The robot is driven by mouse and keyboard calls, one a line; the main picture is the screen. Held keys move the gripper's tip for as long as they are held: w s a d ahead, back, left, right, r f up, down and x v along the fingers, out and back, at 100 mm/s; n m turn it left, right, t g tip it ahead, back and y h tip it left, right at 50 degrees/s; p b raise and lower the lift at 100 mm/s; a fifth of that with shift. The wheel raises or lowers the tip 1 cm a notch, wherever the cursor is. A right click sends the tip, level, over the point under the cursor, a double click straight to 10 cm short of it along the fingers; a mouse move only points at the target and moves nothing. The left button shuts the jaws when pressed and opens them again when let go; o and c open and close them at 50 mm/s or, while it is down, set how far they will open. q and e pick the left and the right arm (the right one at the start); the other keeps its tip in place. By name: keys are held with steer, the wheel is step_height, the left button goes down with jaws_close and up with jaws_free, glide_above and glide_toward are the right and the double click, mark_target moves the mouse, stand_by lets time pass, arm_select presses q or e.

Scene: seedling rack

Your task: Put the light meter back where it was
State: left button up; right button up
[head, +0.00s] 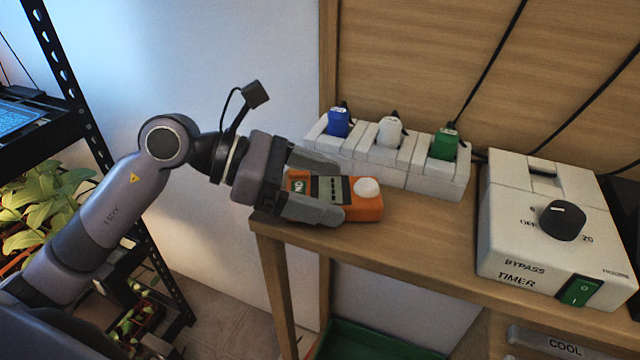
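The light meter (366,208) is an orange handheld box with a dark display panel, a small green-and-white label and a white dome at its right end. It is at the left end of the wooden bench top, lying flat on it or very close above it; I cannot tell which. My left gripper (330,191) reaches in from the left with one finger along the meter's far side and one along its near side. The fingers look shut on it, and the near finger hides part of its front side. My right gripper is not in view.
A white power strip (430,181) with blue, white and green plugs stands just behind the meter. A white timer box (520,240) with a black knob and green switch stands to the right. Bare bench top (430,230) lies between. A black rack (75,100) with plants is at left.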

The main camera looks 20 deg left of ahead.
arm_select(q)
steer(key=shift+o, duration=0.6)
steer(key=shift+r, duration=0.15)
steer(key=shift+a+r, duration=0.1)
steer(key=b+v, duration=0.1)
steer(key=v, duration=1)
steer(key=shift+s+a+b, duration=0.2)
steer(key=shift+a+b, duration=0.1)
steer(key=shift+a, duration=0.05)
steer(key=shift+r, duration=0.15)
